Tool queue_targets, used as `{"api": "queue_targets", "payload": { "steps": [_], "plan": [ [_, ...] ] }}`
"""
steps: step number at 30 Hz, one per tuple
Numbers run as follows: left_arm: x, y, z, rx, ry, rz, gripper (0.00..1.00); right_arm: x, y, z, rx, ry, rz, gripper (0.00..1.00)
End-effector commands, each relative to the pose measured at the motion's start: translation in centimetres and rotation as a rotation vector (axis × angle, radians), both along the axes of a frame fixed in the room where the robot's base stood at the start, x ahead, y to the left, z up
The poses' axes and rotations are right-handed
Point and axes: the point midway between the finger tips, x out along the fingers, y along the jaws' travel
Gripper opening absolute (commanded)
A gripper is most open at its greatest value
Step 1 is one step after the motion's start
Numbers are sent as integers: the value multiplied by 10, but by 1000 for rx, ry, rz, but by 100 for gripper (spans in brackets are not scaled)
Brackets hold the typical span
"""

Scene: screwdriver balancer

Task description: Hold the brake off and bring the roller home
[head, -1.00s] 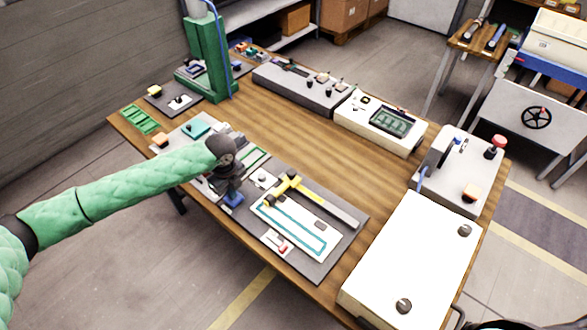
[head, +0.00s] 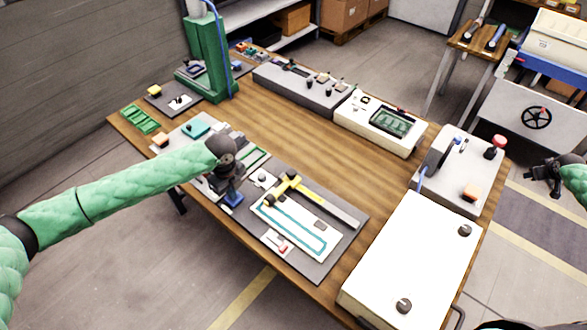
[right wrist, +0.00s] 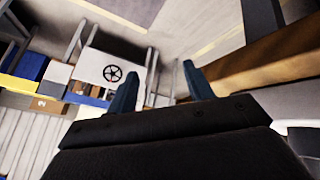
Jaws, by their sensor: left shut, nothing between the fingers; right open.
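A grey panel (head: 322,268) at the table's near side carries a white plate with a teal outlined track (head: 322,245). A yellow-headed bar with dark wheels (head: 290,188) lies across the track's far end. A small red switch (head: 283,248) sits at the panel's near edge. My left gripper (head: 231,200) is shut and empty, pointing down beside the panel's left part, with blue showing at its tips; contact cannot be told. My right gripper (head: 545,178) is open and empty off the table's right side; its fingers show in the right wrist view (right wrist: 165,85). I cannot tell which part is the brake or roller.
A white box with two dark knobs (head: 415,262) stands at the table's right. Behind it is a grey unit with a red button (head: 495,147). A display box (head: 384,124) and green column (head: 208,60) stand farther back. The wooden tabletop (head: 290,140) is clear in the middle.

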Motion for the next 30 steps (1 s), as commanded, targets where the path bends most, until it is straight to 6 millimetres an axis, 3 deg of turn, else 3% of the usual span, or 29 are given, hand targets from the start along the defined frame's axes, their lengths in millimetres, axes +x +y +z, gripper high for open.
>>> {"api": "queue_targets", "payload": {
  "steps": [1, 9, 15, 18, 21, 23, 26, 30],
  "plan": [
    [-1, -1, -2, -1, 2, -1, 0, 14, -11, 36, 5, -36, -23, 52],
    [-1, -1, -2, -1, 2, -1, 0, 61, -54, 220, 64, -215, -136, 52],
    [-1, -1, -2, -1, 2, -1, 0, 80, -60, 351, 126, -331, -184, 52],
    [-1, -1, -2, -1, 2, -1, 0, 87, -50, 393, 157, -360, -181, 52],
    [-1, -1, -2, -1, 2, -1, 0, 97, -28, 415, 187, -363, -154, 52],
    [-1, -1, -3, -1, 2, -1, 0, 106, -8, 418, 202, -350, -125, 52],
    [-1, -1, -3, 0, 3, -1, 0, 126, 41, 402, 228, -300, -45, 52],
    [-1, 0, -2, 0, 3, -1, 0, 151, 114, 363, 244, -214, 81, 52]
  ]
}}
